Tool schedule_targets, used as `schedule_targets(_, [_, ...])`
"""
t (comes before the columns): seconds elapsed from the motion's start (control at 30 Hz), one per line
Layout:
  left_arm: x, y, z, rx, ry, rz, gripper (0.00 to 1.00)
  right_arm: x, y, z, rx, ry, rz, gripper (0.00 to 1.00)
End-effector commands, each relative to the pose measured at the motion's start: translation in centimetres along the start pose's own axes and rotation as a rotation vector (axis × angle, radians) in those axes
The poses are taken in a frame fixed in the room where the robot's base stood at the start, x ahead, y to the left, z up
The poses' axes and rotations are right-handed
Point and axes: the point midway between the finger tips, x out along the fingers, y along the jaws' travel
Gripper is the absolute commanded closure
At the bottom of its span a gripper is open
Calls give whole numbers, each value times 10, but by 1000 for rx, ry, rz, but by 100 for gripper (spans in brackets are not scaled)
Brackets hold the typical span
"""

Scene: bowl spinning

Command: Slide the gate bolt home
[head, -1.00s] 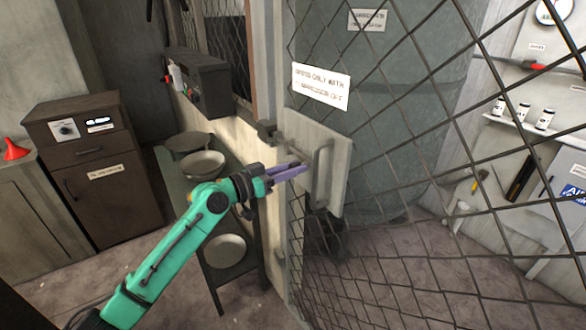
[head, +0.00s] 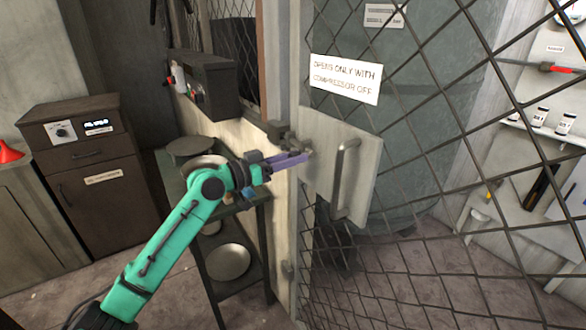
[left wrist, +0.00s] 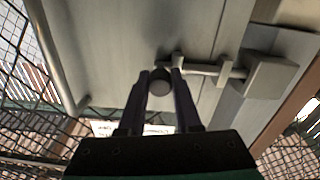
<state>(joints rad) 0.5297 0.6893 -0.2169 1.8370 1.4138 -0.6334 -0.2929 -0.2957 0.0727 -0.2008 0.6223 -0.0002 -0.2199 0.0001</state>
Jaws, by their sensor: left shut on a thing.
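The gate bolt is a thin grey rod (left wrist: 200,68) with a round dark knob (left wrist: 160,83), mounted on the grey gate plate (head: 362,195). My left gripper (left wrist: 164,80) is shut on the knob, one finger on each side. In the head view my left gripper (head: 307,156) is at the plate's left edge, left of the pull handle (head: 345,178). The rod runs through a bracket (left wrist: 222,72) towards a square grey block (left wrist: 268,77) at the right. How deep the rod's end sits in the block cannot be told. My right gripper is not in view.
Mesh fencing (head: 440,160) fills the right side. A white sign (head: 346,79) hangs above the plate. A dark control box (head: 203,85) and a shelf stand with bowls (head: 228,262) are left of the gate, close to my left arm.

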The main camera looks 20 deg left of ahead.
Motion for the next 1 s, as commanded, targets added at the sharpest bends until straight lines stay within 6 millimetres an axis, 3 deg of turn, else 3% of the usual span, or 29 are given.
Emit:
schedule_targets(0.03, [-3, -10, 1, 3, -1, -23, 100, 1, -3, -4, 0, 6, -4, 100])
schedule_targets(0.27, [-4, -10, -1, 4, 1, -25, 100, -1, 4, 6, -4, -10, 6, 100])
schedule_targets(0.3, [-4, -10, -1, 4, 1, -25, 64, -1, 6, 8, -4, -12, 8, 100])
schedule_targets(0.37, [-4, -10, -1, 3, 1, -25, 41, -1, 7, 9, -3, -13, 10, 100])
schedule_targets(0.4, [-4, -10, -1, 3, 0, -24, 38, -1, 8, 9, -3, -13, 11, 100])
schedule_targets(0.77, [-7, -9, 2, 1, -2, -21, 38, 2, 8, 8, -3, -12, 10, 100])
schedule_targets(0.87, [-20, -10, 5, 1, -2, -23, 38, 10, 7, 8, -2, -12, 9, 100])
schedule_targets(1.0, [-51, -10, 9, 2, -5, -24, 38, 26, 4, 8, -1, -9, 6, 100])
